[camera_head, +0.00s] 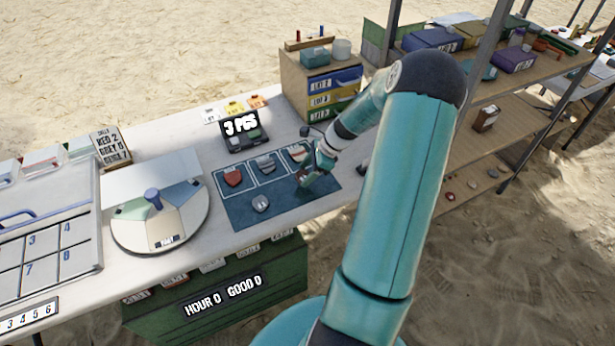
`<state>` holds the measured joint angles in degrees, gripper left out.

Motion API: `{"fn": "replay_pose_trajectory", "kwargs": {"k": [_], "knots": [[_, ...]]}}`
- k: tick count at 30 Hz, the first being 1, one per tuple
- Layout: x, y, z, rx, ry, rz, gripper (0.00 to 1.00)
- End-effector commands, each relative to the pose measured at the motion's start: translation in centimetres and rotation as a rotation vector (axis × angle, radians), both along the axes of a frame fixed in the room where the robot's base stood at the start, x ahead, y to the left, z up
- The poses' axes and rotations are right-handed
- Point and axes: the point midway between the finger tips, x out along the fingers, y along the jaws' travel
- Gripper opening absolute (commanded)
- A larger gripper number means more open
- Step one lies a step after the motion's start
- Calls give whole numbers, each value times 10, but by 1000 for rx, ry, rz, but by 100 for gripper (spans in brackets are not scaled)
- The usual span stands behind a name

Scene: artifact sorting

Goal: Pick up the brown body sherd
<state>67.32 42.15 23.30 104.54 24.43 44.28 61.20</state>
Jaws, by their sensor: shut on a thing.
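My gripper (306,178) is low over the right part of the dark blue mat (235,211) on the white table. It is shut on a small reddish-brown piece, which I take as the brown body sherd (301,181); the fingers hide most of it. I cannot tell whether the piece still touches the mat. A red-brown sherd (233,177) lies in the left outlined box of the mat, and a grey sherd (266,163) in the middle box. A reddish sherd (298,153) lies in the right box, behind my gripper. A pale grey sherd (261,203) lies near the mat's front.
A wooden drawer cabinet (320,82) stands behind. Shelves with boxes are at right; several small pieces lie on the lower shelf.

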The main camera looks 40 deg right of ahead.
Motion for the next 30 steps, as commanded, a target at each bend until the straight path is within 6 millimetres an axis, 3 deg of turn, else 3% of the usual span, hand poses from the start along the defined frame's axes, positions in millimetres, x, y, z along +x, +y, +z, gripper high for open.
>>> {"fn": "replay_pose_trajectory", "kwargs": {"k": [7, 12, 21, 30], "knots": [[-24, 34, 49, -4, 2, 2, 36], [-46, 67, 70, -2, 2, 1, 36], [-73, 106, 90, 0, 2, 1, 36], [-78, 114, 94, 2, 1, 0, 36]]}}
